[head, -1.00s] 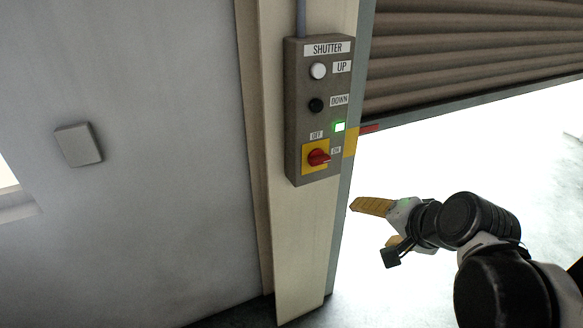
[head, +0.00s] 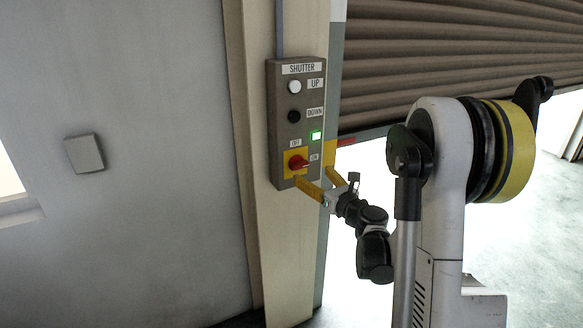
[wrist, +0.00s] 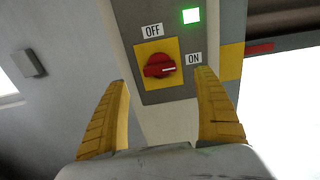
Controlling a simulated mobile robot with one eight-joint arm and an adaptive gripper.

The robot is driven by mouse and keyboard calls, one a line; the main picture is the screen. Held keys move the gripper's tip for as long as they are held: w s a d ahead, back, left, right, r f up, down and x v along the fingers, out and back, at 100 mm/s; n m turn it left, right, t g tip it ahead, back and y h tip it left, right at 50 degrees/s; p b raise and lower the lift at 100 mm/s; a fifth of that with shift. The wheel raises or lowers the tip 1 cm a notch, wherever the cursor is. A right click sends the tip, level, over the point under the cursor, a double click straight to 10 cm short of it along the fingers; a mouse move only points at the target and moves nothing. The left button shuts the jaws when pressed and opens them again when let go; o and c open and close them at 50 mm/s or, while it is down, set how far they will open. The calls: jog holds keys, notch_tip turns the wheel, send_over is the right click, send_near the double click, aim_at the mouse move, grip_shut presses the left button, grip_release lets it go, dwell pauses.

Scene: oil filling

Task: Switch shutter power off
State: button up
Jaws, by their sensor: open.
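The shutter control box (head: 283,125) is mounted on the cream post. Its red rotary switch (head: 297,162) sits on a yellow plate at the bottom, with OFF above and ON to the right. In the wrist view the switch (wrist: 159,66) shows its handle lying roughly level, the white mark pointing right toward ON. The green lamp (head: 316,136) is lit; it also shows in the wrist view (wrist: 191,15). My gripper (head: 318,180) is open just below and right of the switch. In the wrist view its yellow fingers (wrist: 161,83) are spread below and either side of the switch, apparently holding nothing.
Above the switch are the white UP button (head: 295,87) and black DOWN button (head: 294,116). The brown shutter (head: 430,60) is partly raised at right over a bright opening. A grey wall plate (head: 84,153) is on the left wall.

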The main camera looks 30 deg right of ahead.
aim_at(301, 166)
jog(key=w+b, duration=0.1)
jog(key=w, duration=0.7)
jog(key=shift+w+a, duration=0.15)
jog(key=shift+w, duration=0.1)
jog(key=c, duration=1.2)
